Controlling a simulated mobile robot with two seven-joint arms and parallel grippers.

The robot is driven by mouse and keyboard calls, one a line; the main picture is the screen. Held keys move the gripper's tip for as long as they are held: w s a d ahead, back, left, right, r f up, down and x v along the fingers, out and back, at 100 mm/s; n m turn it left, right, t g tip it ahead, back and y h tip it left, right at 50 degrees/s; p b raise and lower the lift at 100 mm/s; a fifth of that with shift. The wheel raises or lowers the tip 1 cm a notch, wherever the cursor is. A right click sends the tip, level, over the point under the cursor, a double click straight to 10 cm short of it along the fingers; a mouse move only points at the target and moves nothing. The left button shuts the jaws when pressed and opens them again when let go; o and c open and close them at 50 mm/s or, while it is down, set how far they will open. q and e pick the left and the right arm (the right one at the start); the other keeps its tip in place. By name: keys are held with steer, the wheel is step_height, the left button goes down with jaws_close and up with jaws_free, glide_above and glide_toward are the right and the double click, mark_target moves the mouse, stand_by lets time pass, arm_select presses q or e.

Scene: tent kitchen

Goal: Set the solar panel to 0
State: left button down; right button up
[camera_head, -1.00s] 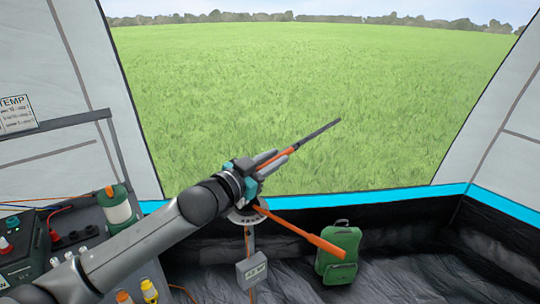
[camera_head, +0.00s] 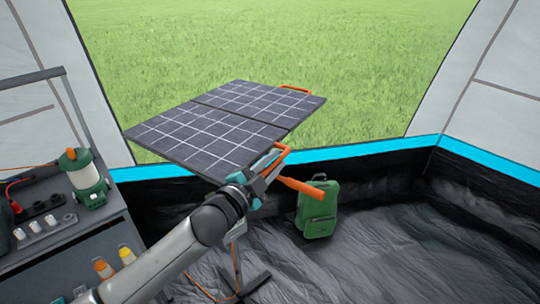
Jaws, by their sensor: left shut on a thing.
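The solar panel (camera_head: 215,122) is a dark, two-part panel with white grid lines, in the middle of the head view. Its gridded face shows, sloping, in front of the tent opening. My left gripper (camera_head: 268,165) is at the panel's near right corner, shut on the orange handle (camera_head: 283,154) there. Another orange handle (camera_head: 296,89) is on the far right edge. An orange bar (camera_head: 304,187) sticks out to the right just below the gripper. The stand (camera_head: 237,258) below is partly hidden by my arm, and no angle marking is readable. My right gripper is out of view.
A shelf unit (camera_head: 85,245) at the left holds a green lantern (camera_head: 84,178) and small bottles (camera_head: 104,268). The floor at the right is clear. The tent wall edges the grass.

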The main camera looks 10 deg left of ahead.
arm_select(q)
steer(key=shift+s+d+f, duration=0.1)
steer(key=shift+f, duration=0.8)
steer(key=c, duration=0.8)
jaws_free()
steer(key=shift+c, duration=0.2)
steer(key=shift+r, duration=0.2)
steer(key=v, duration=1.5)
